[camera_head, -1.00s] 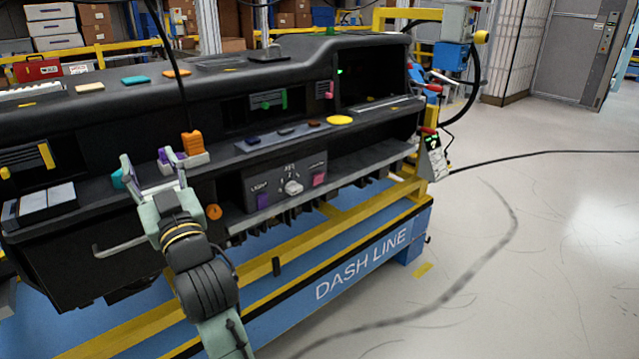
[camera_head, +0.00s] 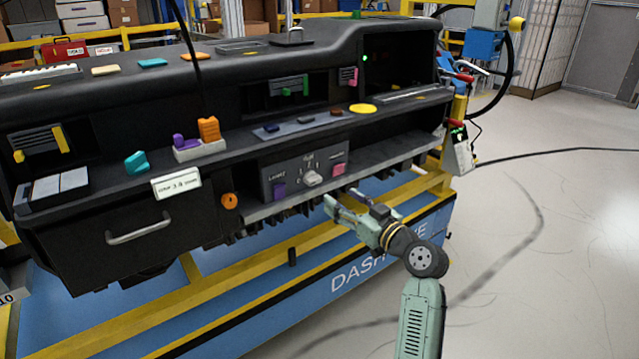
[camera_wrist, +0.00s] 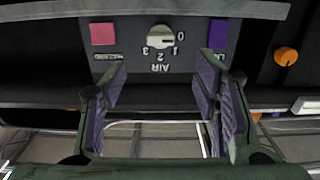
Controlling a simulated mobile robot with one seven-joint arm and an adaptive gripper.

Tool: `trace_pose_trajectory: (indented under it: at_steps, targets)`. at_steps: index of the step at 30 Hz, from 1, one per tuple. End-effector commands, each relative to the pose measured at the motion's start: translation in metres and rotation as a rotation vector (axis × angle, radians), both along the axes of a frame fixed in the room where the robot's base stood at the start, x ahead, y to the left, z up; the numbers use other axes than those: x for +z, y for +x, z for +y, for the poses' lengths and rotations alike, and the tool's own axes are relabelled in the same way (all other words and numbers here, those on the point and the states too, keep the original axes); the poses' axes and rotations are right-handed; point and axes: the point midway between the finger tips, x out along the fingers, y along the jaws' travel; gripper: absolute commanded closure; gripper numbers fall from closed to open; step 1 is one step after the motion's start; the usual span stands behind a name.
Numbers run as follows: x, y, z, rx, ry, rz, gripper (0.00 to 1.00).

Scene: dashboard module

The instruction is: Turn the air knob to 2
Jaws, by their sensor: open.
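The air knob (camera_head: 313,178) is a pale knob in the middle of a dark panel (camera_head: 268,178) low on the dashboard. In the wrist view, which is upside down, the knob (camera_wrist: 160,37) has the numbers 0 to 3 and the word AIR around it. A dark mark on the knob seems to lie on the side of 0, but it is small. My gripper (camera_head: 341,199) is open and empty, in front of and below the panel. In the wrist view its fingers (camera_wrist: 162,92) spread either side of the AIR label, apart from the knob.
A purple piece (camera_wrist: 218,34) and a pink piece (camera_wrist: 104,34) flank the knob. An orange round knob (camera_wrist: 286,57) is beyond the purple piece. A handled drawer (camera_head: 140,230) is at the left. Floor at the right is open.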

Motion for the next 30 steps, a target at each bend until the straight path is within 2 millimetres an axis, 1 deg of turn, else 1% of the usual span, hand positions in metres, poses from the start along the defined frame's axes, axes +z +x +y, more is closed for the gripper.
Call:
trace_pose_trajectory:
  at_steps: [6, 12, 15, 21, 29, 30]
  targets:
    - [0.004, 0.030, 0.024, 0.004, -0.002, 0.002, 0.45]
    - [0.004, 0.060, 0.045, 0.001, -0.003, 0.002, 0.45]
    - [0.003, 0.071, 0.053, 0.002, -0.001, 0.002, 0.45]
    - [0.001, 0.082, 0.060, -0.001, -0.001, 0.000, 0.45]
    - [0.000, 0.082, 0.061, -0.001, -0.001, 0.000, 0.45]
    - [0.000, 0.082, 0.061, -0.001, -0.001, 0.000, 0.47]
